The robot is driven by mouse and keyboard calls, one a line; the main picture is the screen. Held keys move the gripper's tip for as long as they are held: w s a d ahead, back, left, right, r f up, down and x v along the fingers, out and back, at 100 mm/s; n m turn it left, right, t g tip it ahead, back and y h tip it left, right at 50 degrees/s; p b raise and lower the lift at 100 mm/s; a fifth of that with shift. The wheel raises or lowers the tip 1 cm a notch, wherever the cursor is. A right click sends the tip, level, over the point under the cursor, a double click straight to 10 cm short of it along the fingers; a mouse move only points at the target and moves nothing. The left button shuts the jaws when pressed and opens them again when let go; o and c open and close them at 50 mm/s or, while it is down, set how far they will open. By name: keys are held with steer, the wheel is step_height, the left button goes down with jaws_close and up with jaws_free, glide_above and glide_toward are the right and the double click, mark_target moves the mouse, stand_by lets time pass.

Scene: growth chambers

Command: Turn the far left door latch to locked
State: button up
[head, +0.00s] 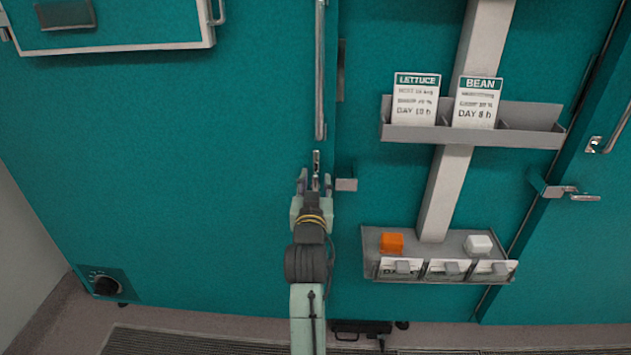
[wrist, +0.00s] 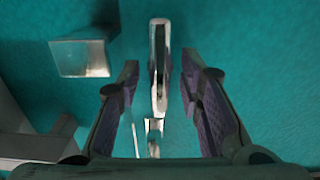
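The left door's latch (head: 316,162) is a small metal lever on the teal left door (head: 190,150), below a long vertical handle (head: 320,75). It points upright in the head view. In the wrist view the lever (wrist: 160,60) stands between my fingers, with bare teal showing on both sides. My gripper (head: 315,180) is open around the latch, and neither finger visibly touches it. A grey catch bracket (head: 346,185) sits just right of the latch; it is at the upper left in the wrist view (wrist: 82,57). My gripper partly hides the latch's lower end.
A rack with LETTUCE (head: 415,98) and BEAN (head: 477,102) cards hangs on the central post (head: 440,195). Below is a grey shelf (head: 375,240) with an orange block (head: 391,243) and a white block (head: 478,245). Another latch (head: 572,192) is on the right.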

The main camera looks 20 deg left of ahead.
steer(key=shift+c, duration=0.4)
jaws_close()
stand_by(0.4)
